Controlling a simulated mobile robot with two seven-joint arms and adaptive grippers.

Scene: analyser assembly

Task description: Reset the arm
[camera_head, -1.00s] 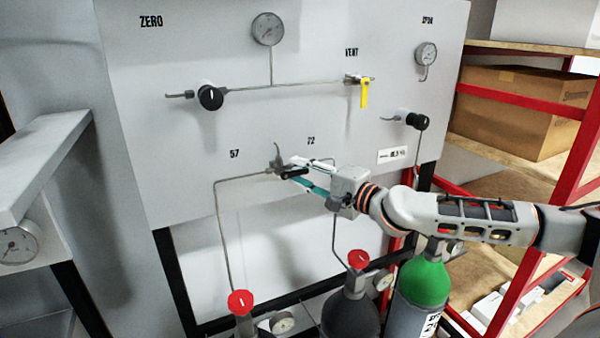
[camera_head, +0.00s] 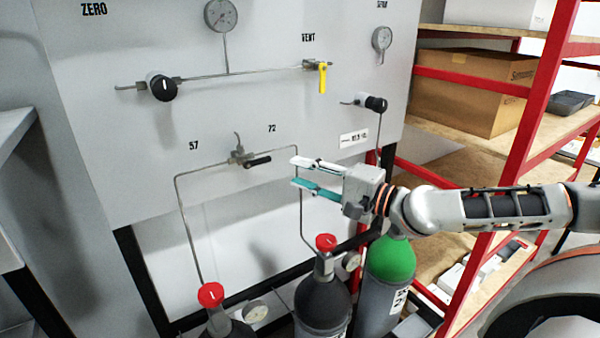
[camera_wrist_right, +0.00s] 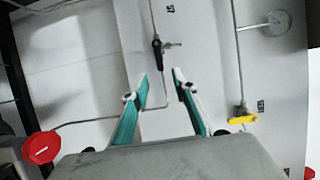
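My right gripper (camera_head: 300,173) is open and empty, in front of the grey panel (camera_head: 110,130). Its teal and white fingers point left. A valve with a black handle (camera_head: 258,161) sits on the pipe between the labels 57 and 72, just left of the fingertips and apart from them. In the right wrist view this black handle (camera_wrist_right: 157,50) lies ahead of the gap between the open fingers (camera_wrist_right: 160,78). My left gripper is not in view.
A black knob (camera_head: 163,88), a yellow vent lever (camera_head: 322,78) and gauges are on the panel. Gas cylinders with red knobs (camera_head: 326,242) and a green-topped cylinder (camera_head: 390,258) stand below. A red-framed shelf (camera_head: 535,90) with a cardboard box (camera_head: 470,90) is at right.

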